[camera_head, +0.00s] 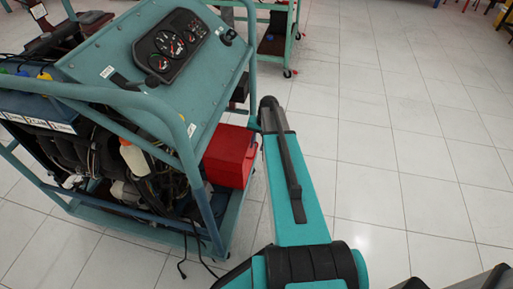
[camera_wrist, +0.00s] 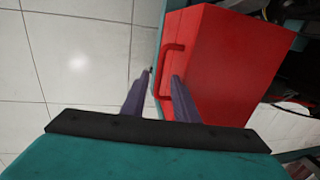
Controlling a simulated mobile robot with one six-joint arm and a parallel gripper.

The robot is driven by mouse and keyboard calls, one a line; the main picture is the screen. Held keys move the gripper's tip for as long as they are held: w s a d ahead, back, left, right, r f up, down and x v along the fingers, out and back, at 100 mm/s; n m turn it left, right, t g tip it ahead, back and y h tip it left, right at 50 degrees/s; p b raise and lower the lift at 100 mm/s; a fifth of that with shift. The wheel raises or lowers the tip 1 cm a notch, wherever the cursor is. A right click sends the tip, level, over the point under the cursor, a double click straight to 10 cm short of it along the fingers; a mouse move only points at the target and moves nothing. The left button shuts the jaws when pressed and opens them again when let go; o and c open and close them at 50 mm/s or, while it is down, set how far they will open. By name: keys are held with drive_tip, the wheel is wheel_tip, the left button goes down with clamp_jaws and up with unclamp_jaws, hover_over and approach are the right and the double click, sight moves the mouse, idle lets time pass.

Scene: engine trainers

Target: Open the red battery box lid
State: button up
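The red battery box (camera_head: 230,156) sits low on the right side of the teal engine trainer in the head view. It also fills the upper right of the wrist view (camera_wrist: 225,65), and its lid looks closed. A red U-shaped handle (camera_wrist: 166,62) stands out on its left part. My gripper (camera_wrist: 162,75) is open, with its two dark fingers reaching toward the handle. The handle bar shows between the fingertips, the right one overlapping the handle loop. I cannot tell if they touch. In the head view my arm hides the gripper.
The teal trainer frame (camera_head: 185,135) with its gauge panel (camera_head: 172,45) stands left of my arm. Hoses and cables hang near the box. Another teal stand (camera_head: 290,45) is behind. The tiled floor (camera_head: 410,130) at right is clear.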

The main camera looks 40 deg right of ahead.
drive_tip(key=shift+w+a+f, duration=0.1)
drive_tip(key=shift+f, duration=0.85)
drive_tip(key=shift+c, duration=0.4)
clamp_jaws()
idle(0.5)
